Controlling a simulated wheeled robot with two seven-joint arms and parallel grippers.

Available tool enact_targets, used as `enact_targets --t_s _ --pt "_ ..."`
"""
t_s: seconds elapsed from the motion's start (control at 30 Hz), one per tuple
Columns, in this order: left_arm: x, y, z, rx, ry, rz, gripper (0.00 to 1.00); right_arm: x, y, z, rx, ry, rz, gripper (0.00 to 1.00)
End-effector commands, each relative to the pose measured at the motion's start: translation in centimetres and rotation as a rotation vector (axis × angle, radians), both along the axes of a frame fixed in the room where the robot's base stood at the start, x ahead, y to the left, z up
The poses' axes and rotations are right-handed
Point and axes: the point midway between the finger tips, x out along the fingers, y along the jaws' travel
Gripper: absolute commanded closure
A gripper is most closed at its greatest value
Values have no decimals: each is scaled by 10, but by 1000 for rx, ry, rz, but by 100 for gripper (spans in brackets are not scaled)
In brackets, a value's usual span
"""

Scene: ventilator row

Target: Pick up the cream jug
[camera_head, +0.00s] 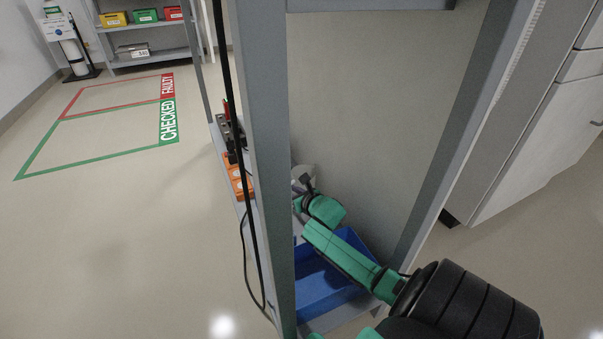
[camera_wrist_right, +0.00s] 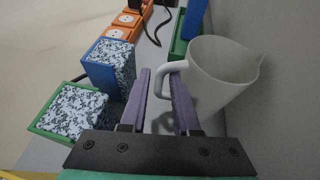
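The cream jug (camera_wrist_right: 222,80) is a pale off-white vessel standing on a grey shelf, at the right in the right wrist view. Its handle points left toward my right gripper (camera_wrist_right: 160,76). The purple fingers are apart; the handle's outer part lies between their tips, and the right finger overlaps the handle opening. I cannot tell whether either finger touches it. In the head view, the jug (camera_head: 304,171) is small and partly hidden by my right wrist. My left gripper is not in view.
A blue-sided box (camera_wrist_right: 97,72) and a green-sided box (camera_wrist_right: 52,117) with speckled faces stand left of the fingers. Orange socket blocks (camera_wrist_right: 125,20) and a black cable lie beyond. A grey upright (camera_head: 262,150) and a blue tray (camera_head: 312,290) are near my arm.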

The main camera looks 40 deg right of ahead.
Motion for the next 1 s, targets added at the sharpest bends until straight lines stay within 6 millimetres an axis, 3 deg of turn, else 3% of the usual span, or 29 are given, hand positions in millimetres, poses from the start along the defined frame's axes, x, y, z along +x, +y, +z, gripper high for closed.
enact_targets --t_s 0.03,0.07,0.3,0.33,0.4,1.0 --pt "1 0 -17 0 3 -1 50 9 -2 -12 1 -2 -3 70" --pt "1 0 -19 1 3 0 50 12 -3 -13 0 -1 -2 70" --pt "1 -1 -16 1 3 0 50 17 -3 -9 0 2 -1 70" --pt "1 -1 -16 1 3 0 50 17 -3 -9 0 2 -1 74" --pt "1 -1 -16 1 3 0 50 17 -3 -9 0 2 -1 100" --pt "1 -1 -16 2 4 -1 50 17 -3 -8 0 1 -1 100"
